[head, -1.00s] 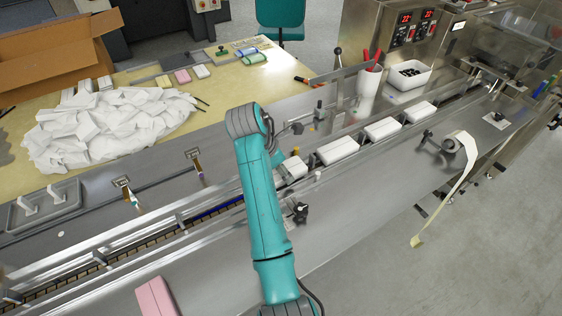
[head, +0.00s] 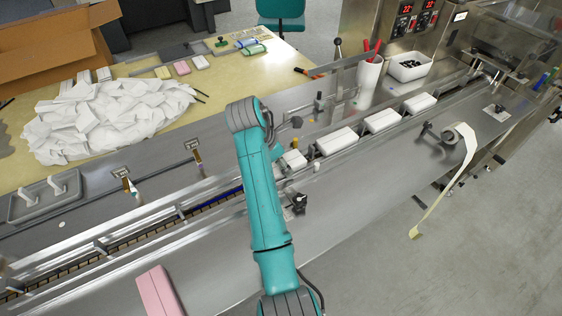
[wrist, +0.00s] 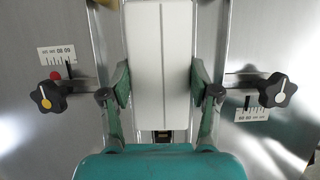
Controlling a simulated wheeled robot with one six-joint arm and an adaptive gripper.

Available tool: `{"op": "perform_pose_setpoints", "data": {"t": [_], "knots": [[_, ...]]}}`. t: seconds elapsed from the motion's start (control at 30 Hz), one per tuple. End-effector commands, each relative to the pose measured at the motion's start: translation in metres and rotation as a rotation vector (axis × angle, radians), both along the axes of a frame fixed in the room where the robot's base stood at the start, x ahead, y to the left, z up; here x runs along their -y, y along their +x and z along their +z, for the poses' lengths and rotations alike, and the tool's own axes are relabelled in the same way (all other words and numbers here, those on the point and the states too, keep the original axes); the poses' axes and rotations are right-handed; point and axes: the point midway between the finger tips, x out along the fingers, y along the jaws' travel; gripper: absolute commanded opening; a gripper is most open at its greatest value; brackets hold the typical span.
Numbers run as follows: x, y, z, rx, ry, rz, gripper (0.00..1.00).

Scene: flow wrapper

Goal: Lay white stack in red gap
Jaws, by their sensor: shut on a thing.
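My gripper (wrist: 160,100) is shut on a white stack (wrist: 161,60), with one teal finger on each long side. The stack is a long white block with a seam down its middle, lined up along the conveyor channel. In the head view my arm hides the gripper, and the end of a white stack (head: 293,159) shows just right of my arm, over the channel. I cannot tell whether the held stack touches the channel floor. No red gap can be made out; a blue strip (head: 222,193) lies in the channel left of my arm.
More white stacks (head: 338,140) sit in a row up the channel to the right. Knobs (wrist: 45,97) with scales flank the channel. A pink block (head: 160,292) lies on the near deck. A pile of white pieces (head: 105,115) covers the table at left.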

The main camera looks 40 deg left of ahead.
Motion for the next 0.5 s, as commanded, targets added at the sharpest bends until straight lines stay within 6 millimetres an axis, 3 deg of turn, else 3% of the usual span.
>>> {"op": "perform_pose_setpoints", "data": {"t": [0.13,0.17,0.27,0.5], "knots": [[0.0000,0.0000,-0.0011,0.000,0.000,0.000,0.41],[0.0000,0.0000,-0.0011,0.000,0.000,0.000,0.66],[0.0000,-0.0001,-0.0011,0.000,0.000,0.000,0.91],[0.0001,-0.0001,-0.0011,0.000,0.000,0.000,0.91]]}}
